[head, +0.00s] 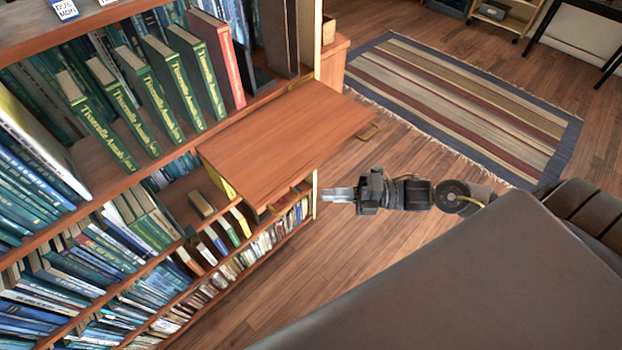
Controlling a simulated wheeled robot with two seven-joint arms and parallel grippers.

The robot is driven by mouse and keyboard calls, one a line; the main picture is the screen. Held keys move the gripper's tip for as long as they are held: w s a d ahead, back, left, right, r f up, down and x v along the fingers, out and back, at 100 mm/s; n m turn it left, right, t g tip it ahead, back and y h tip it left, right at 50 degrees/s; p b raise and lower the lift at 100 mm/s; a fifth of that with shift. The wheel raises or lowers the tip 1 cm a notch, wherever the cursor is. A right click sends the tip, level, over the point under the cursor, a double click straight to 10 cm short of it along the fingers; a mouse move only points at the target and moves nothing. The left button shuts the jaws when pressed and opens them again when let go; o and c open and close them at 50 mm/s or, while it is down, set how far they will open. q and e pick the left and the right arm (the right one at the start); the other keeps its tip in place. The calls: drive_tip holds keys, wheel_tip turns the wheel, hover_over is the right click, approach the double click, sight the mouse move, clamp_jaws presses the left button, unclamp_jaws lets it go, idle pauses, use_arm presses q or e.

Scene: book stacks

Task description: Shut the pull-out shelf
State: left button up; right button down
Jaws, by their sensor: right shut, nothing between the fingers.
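The pull-out shelf (290,138) is a flat reddish-brown board sticking out of the bookcase, with a brass handle (369,131) on its outer edge. It stands well out from the bookcase front. My right gripper (326,195) is shut and empty. It is in front of the bookcase, below the shelf board in the picture, and appears apart from it. Its fingers point left toward the bookcase. A second handle (290,200) shows under the board, partly hidden by it. My left gripper is not in view.
The bookcase (105,190) holds rows of green, blue and pale books. A striped rug (460,100) lies on the wooden floor (330,265) beyond. A low wooden cabinet (334,60) stands past the bookcase's end. Open floor lies in front of the shelf.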

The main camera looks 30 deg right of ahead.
sight(293, 185)
drive_tip(key=w+a+p, duration=0.1)
drive_tip(key=w, duration=0.1)
drive_tip(key=w+a+p, duration=0.1)
drive_tip(key=w+a, duration=0.1)
drive_tip(key=shift+r, duration=0.2)
drive_tip(key=shift+w+a+f, duration=0.15)
drive_tip(key=shift+w+f, duration=0.05)
drive_tip(key=shift+w, duration=0.3)
